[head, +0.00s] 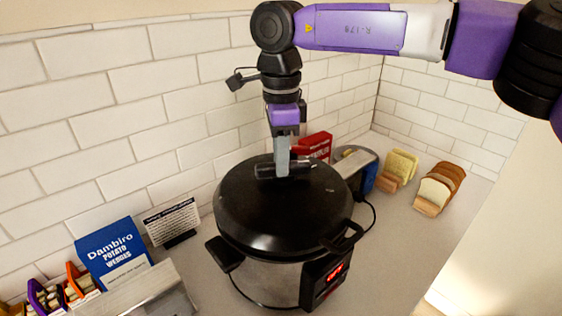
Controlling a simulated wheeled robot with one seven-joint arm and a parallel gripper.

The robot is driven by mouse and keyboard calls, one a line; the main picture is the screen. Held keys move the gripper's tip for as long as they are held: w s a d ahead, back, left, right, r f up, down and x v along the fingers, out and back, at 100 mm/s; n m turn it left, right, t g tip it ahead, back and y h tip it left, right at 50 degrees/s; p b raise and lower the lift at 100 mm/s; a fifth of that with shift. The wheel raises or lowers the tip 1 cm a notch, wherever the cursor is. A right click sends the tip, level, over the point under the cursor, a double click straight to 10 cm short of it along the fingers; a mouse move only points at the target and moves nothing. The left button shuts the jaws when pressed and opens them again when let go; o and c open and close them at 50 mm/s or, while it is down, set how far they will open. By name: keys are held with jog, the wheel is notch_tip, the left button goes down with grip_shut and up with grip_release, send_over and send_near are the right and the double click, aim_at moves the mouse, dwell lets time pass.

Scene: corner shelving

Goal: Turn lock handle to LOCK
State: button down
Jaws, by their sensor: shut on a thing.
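A large round pressure cooker with a black lid (270,215) and a steel body (265,280) stands on the counter. Its front panel has a lit red display (333,273). A dark bar-shaped lock handle (264,171) lies across the top of the lid. My gripper (282,170) points straight down from above and is shut on this handle near the middle of the bar. The fingers hide part of the handle. Any LOCK marking is too small or hidden to read.
Behind the cooker are a red box (316,146) and a metal appliance (352,163). Sliced bread (441,186) and yellow slices (401,166) stand at the right. Tiled walls are close behind.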

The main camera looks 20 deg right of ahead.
jog(key=m+b, duration=0.1)
jog(key=m, duration=0.4)
jog(key=shift+w+d+m, duration=0.1)
jog(key=shift+m, duration=0.2)
dwell(0.4)
jog(key=c, duration=1.2)
grip_release()
jog(key=shift+c, duration=0.2)
jog(key=shift+r, duration=0.1)
notch_tip(320, 180, up, 8)
jog(key=shift+f+b, duration=0.15)
jog(key=shift+b, duration=0.6)
